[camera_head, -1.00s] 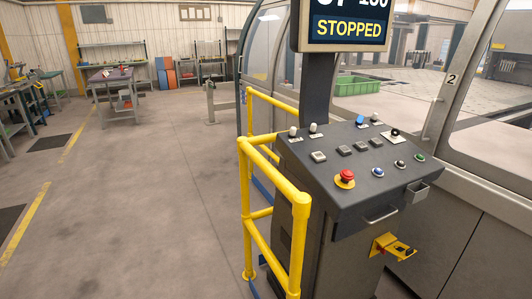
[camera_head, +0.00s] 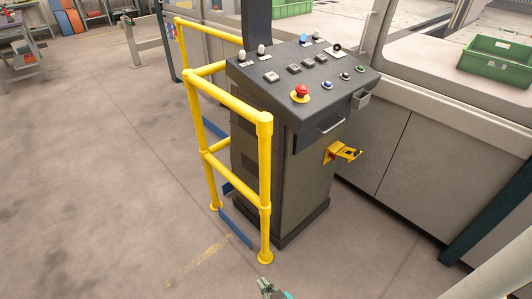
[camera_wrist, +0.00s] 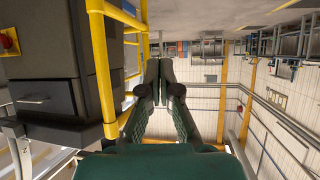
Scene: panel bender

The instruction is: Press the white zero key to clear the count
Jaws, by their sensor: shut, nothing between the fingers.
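The control console (camera_head: 275,130) stands in the middle of the head view, with a sloping dark top. A whitish square key (camera_head: 272,76) sits at the left of its panel; I cannot read its marking. My gripper (camera_head: 268,285) shows only at the bottom edge of the head view, low and well apart from the panel. In the wrist view my gripper (camera_wrist: 158,70) is shut and empty, its fingertips together. The white key cannot be made out in the wrist view.
A yellow guard rail (camera_head: 264,160) stands left of the console, between it and open floor. Green crates (camera_head: 497,58) lie at right.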

